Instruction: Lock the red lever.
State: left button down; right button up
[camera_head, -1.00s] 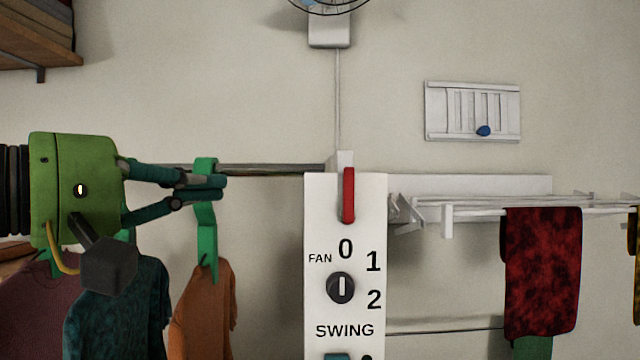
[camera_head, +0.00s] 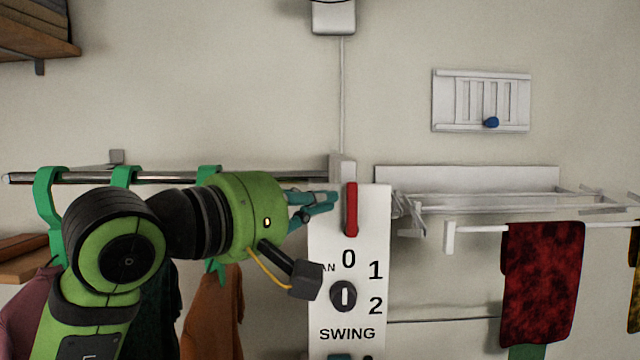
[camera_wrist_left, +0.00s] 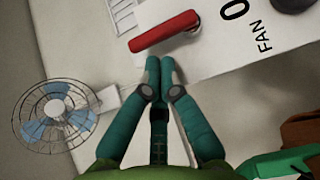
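The red lever (camera_head: 351,210) stands upright at the top of the white control panel (camera_head: 377,235), above the "0" mark. In the left wrist view the red lever (camera_wrist_left: 164,32) lies just beyond the fingertips. My left gripper (camera_head: 334,198) reaches in from the left, and its fingertips are close to the lever's left side. In the left wrist view my left gripper (camera_wrist_left: 160,65) has its two green fingers together with nothing between them. I cannot tell whether they touch the lever. My right gripper is not in view.
A fan knob (camera_head: 343,296) sits below the lever. A clothes rail (camera_head: 290,172) with green hangers runs behind my arm. A white drying rack (camera_head: 470,190) with a red towel (camera_head: 542,285) is on the right. A fan (camera_wrist_left: 55,112) shows in the wrist view.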

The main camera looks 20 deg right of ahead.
pick_arm(q)
jog(key=shift+d, duration=0.2)
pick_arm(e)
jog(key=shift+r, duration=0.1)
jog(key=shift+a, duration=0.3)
pick_arm(q)
jog(key=shift+r, duration=0.1)
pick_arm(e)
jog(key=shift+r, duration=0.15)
